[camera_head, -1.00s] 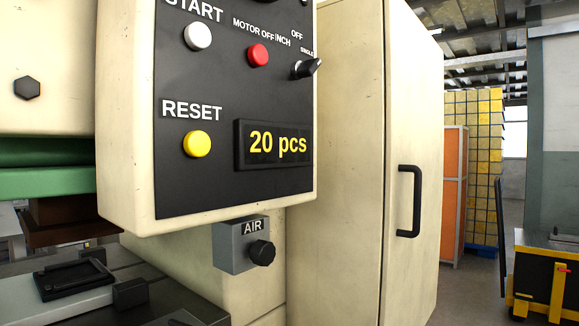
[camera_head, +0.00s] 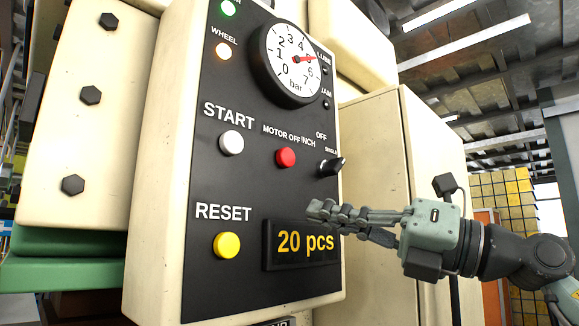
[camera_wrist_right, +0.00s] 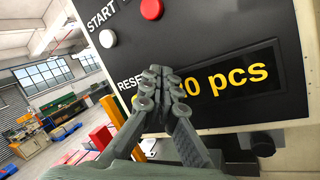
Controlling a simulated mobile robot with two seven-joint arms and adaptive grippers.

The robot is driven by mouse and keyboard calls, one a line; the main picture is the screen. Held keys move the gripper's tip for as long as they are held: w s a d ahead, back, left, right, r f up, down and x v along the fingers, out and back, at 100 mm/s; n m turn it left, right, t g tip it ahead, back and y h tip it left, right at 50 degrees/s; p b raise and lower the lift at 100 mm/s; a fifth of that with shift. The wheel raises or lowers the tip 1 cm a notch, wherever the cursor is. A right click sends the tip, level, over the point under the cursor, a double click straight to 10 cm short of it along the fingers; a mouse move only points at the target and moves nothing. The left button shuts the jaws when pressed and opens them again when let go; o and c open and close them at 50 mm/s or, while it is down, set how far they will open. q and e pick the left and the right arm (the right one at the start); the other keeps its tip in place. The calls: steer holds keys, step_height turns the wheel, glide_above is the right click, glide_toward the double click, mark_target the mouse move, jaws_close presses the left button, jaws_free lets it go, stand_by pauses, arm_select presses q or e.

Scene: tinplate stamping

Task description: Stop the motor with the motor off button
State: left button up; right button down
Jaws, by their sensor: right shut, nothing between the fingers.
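The red motor off button (camera_head: 285,157) sits on the black control panel (camera_head: 230,180), below the "MOTOR OFF" label and right of the white start button (camera_head: 231,143). In the right wrist view the red button (camera_wrist_right: 151,9) is at the top, above the fingertips. My right gripper (camera_head: 316,212) is shut and empty. It points left in front of the panel, below and right of the red button, near the display. In the right wrist view the shut fingertips (camera_wrist_right: 160,78) overlap the "RESET" label and the display's left end. My left gripper is not in view.
The black selector knob (camera_head: 331,167) sticks out just above my right gripper. The yellow reset button (camera_head: 227,245) and the "20 pcs" display (camera_head: 302,243) are lower. A pressure gauge (camera_head: 290,64) is at the top. A cream cabinet (camera_head: 385,150) stands behind at the right.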

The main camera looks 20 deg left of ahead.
mark_target(286, 157)
steer(key=s+a+n+t+h, duration=0.3)
steer(key=s+h, duration=0.1)
steer(key=h, duration=0.1)
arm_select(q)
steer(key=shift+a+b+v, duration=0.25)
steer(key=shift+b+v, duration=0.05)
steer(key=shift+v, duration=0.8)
arm_select(e)
steer(key=d+r+m+t+h, duration=0.2)
steer(key=d+r+t+h, duration=0.6)
steer(key=r+t+h, duration=0.1)
steer(key=shift+w+d+r+m+t, duration=0.2)
steer(key=shift+w+d+m+t, duration=0.1)
steer(key=shift+t, duration=0.2)
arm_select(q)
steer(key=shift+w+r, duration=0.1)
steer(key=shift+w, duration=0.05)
arm_select(e)
steer(key=shift+a, duration=0.2)
arm_select(q)
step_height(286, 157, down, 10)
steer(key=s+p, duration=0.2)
steer(key=p, duration=0.1)
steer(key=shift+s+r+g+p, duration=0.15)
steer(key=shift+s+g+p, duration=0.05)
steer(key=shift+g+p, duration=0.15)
arm_select(e)
steer(key=w+a, duration=0.3)
steer(key=a, duration=0.5)
